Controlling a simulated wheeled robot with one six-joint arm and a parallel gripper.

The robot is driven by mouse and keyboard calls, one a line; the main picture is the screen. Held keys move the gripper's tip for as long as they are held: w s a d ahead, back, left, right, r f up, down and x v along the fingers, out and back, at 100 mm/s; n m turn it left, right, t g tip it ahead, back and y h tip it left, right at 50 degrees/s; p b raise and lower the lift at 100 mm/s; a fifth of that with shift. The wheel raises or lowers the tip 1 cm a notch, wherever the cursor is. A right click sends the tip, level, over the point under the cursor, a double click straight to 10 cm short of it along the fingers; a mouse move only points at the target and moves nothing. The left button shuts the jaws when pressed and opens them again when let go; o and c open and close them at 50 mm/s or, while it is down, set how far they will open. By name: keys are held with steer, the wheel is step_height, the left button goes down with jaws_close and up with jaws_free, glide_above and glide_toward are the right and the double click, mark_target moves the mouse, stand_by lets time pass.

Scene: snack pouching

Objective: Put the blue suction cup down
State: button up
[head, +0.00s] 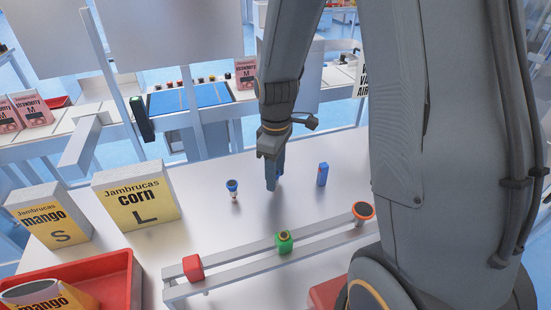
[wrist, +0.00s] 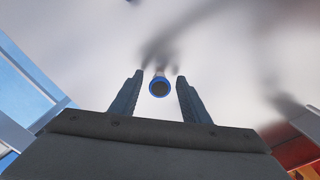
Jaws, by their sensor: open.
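The blue suction cup (head: 232,186) stands upright on the pale table in the head view, with a dark opening at its top. In the wrist view the blue-rimmed cup (wrist: 159,87) appears in the gap between my fingertips, with clear space on both sides. My gripper (head: 274,183) is open and points down, a little to the right of the cup in the head view. Its two fingers (wrist: 158,82) stand apart in the wrist view and touch nothing that I can see.
A blue block (head: 322,174) stands to the right. A rail (head: 248,252) in front carries red, green and orange-topped pieces. The table around the cup is clear.

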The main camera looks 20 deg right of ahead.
step_height(320, 180, up, 11)
steer(key=b, duration=0.2)
steer(key=s+f+m, duration=0.2)
steer(key=s+m, duration=0.1)
steer(key=s+f+m+t, duration=0.1)
steer(key=s+f+m, duration=0.1)
steer(key=s+m, duration=0.1)
steer(key=s+f+m, duration=0.2)
steer(key=s+m, duration=0.1)
steer(key=m, duration=0.1)
steer(key=shift+s+f, duration=0.25)
steer(key=shift+f, duration=0.1)
